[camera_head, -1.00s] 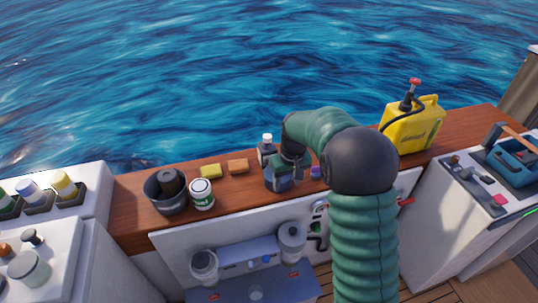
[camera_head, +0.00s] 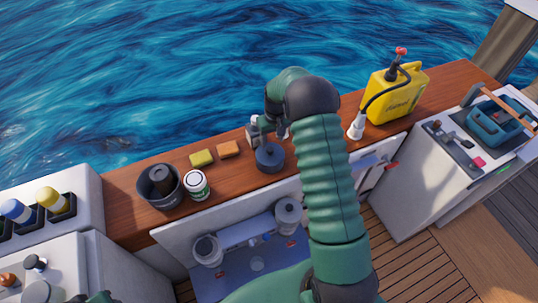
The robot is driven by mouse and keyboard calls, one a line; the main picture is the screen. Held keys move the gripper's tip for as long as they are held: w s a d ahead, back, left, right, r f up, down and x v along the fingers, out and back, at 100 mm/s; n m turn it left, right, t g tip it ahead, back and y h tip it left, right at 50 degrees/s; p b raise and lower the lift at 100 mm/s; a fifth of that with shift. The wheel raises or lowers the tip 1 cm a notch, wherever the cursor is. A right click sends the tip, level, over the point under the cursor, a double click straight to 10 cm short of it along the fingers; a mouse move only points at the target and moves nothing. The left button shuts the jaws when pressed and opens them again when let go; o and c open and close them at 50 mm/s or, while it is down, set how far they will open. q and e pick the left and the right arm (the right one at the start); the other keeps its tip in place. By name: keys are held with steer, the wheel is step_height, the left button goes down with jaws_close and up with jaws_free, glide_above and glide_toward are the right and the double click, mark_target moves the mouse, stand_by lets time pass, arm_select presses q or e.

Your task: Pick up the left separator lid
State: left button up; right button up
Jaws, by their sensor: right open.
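My right gripper (camera_head: 262,131) is open above the ledge, well up and to the right of the left separator. It is just behind a dark blue round container (camera_head: 270,159), and nothing shows between its fingers. My right arm hides part of the hatch's right side. My left gripper is not in view.
On the ledge (camera_head: 125,197) are a dark pot (camera_head: 159,187), a white can (camera_head: 196,185), yellow (camera_head: 201,158) and orange (camera_head: 229,149) sponges, and a yellow jug (camera_head: 396,95) with a hose and white nozzle. White cabinets flank the hatch. Water lies behind.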

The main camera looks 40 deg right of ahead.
mark_target(270, 148)
steer(key=f, duration=0.3)
steer(key=f+p, duration=0.1)
steer(key=shift+a+f, duration=0.15)
steer(key=shift+a, duration=0.15)
steer(key=shift+w+f, duration=0.3)
steer(key=shift+f, duration=0.1)
jaws_close()
stand_by(0.8)
